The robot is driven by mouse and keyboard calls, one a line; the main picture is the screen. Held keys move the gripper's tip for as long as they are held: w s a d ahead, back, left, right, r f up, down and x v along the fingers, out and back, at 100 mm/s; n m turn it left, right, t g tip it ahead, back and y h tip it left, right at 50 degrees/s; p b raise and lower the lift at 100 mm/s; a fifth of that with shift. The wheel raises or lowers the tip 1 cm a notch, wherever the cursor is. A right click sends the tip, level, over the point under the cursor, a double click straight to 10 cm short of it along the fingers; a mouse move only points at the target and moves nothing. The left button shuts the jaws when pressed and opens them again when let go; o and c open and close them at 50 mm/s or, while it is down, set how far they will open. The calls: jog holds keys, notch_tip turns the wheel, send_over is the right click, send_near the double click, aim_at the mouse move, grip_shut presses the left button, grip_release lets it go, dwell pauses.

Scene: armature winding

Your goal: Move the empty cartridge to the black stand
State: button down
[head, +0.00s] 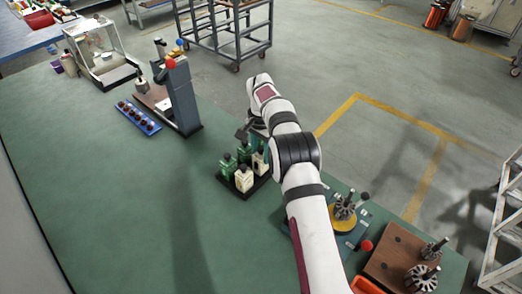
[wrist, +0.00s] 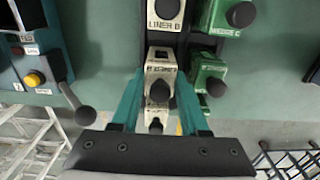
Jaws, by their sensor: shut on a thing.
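The black stand (head: 261,184) is on the green bench and bears several green and cream cartridges. In the wrist view, its black base (wrist: 187,45) shows between a cream cartridge labelled LINER B (wrist: 164,12) and green cartridges (wrist: 207,72). My gripper (wrist: 160,98) has its teal fingers shut on another cream cartridge with a dark knob (wrist: 161,66). This cartridge is in line with the LINER B one; I cannot tell whether it is seated or lifted. Whether it is empty does not show. In the head view, my arm partly hides the gripper at the stand's far side.
A winding unit (head: 343,218) with a red-knobbed lever and a brown board (head: 402,256) with armatures stand right of my arm. A grey press (head: 182,95), a blue tray (head: 138,117) and a clear box (head: 103,50) stand far left. The bench's left-centre is clear.

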aim_at(261, 148)
jog(key=shift+f, duration=0.7)
jog(key=shift+c, duration=1.7)
grip_release()
jog(key=shift+r, duration=2.25)
